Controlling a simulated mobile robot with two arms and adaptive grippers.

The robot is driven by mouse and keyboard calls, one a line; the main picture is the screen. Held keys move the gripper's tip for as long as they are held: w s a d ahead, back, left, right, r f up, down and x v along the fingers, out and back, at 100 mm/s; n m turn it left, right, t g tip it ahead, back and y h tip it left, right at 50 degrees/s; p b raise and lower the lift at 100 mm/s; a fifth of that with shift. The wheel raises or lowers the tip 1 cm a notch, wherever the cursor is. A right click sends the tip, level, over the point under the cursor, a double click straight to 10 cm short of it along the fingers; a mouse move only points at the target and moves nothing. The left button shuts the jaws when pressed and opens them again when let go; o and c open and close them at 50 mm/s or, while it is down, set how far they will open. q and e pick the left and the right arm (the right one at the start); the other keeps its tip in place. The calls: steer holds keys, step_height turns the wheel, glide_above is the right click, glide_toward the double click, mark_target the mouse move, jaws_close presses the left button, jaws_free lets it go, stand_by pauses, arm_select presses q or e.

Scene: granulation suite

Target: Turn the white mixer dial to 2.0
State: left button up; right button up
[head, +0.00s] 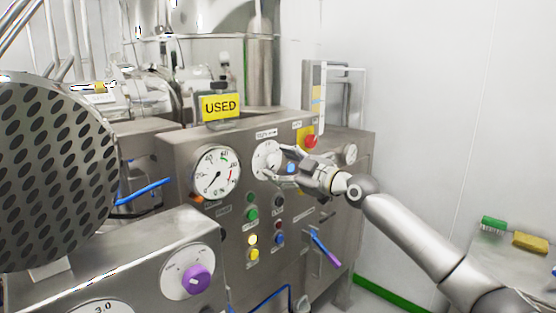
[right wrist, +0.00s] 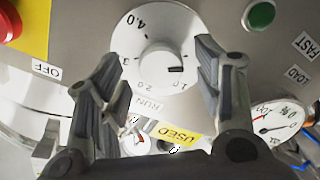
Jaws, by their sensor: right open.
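The white mixer dial (head: 266,157) is on the steel control panel, right of the gauge. In the right wrist view the dial (right wrist: 160,40) shows 4.0, 3, 2.0 and 1.0 printed around its face. A short black mark on it lies close to the 1.0. My right gripper (head: 276,163) reaches in from the right and stands at the dial. In the right wrist view its open fingers (right wrist: 158,58) are on either side of the dial; whether they touch it I cannot tell. My left gripper is not in view.
A white gauge (head: 215,171) is left of the dial; a red stop button (head: 311,141) is above right. Several coloured buttons sit below. A yellow USED sign (head: 221,106) stands on top. A purple knob (head: 196,279) is on a nearer panel. A perforated grey disc (head: 55,170) fills the left.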

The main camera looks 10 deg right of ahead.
steer(key=shift+w+a, duration=0.4)
steer(key=shift+w, duration=0.15)
steer(key=c, duration=1)
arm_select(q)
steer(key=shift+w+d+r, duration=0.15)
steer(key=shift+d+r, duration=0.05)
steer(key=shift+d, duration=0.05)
